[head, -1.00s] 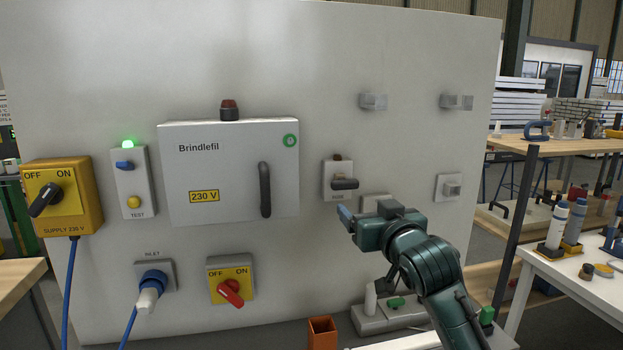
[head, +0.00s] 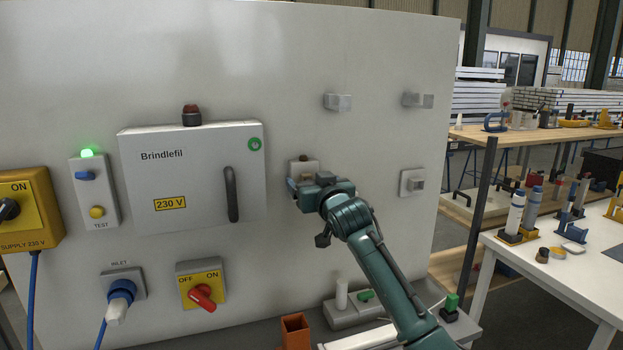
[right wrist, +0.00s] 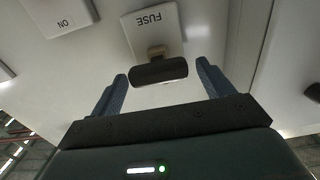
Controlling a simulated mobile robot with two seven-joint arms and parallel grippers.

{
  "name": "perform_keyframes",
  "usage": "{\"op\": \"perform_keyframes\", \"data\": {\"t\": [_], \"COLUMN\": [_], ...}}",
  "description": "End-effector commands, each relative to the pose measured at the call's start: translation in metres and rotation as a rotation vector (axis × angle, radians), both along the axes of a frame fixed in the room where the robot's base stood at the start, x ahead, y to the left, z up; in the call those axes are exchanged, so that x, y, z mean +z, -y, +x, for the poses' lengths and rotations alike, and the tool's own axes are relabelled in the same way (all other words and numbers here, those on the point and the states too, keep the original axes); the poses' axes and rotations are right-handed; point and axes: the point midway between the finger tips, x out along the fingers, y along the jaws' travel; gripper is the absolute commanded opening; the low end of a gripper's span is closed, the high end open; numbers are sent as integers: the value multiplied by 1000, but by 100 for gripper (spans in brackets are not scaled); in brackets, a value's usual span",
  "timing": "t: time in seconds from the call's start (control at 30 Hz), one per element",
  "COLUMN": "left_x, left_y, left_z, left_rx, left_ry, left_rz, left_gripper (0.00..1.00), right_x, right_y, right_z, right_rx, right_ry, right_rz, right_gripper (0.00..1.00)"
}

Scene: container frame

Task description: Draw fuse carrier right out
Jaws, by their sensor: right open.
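The fuse carrier's dark handle (right wrist: 160,71) shows in the right wrist view, joined by a brown stem to the light plate marked FUSE (right wrist: 152,22). My right gripper (right wrist: 163,82) is open, with one blue finger on each side of the handle's ends. The handle lies between the fingertips, with a gap at each side. In the head view the fuse plate (head: 303,164) is mostly hidden behind my right gripper (head: 292,186), and the handle is hidden there. My left gripper is not in view.
The grey cabinet (head: 190,140) with its dark handle stands left of the gripper. A grey wall fitting (head: 412,183) is on the right. Below are a red rotary switch (head: 203,297), an orange bin (head: 295,333) and a grey block with a green part (head: 365,295).

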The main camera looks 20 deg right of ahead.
Motion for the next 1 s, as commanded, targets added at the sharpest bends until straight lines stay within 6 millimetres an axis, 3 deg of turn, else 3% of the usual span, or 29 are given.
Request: {"op": "perform_keyframes", "data": {"t": [0.43,1.0], "left_x": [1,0], "left_y": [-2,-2], "left_z": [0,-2], "left_rx": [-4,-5], "left_ry": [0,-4], "left_rz": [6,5], "left_gripper": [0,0], "right_x": [0,0], "right_y": [0,0], "right_z": [8,8], "right_rx": [0,0], "right_ry": [0,0], "right_rz": [0,0], "right_gripper": [80,34]}}
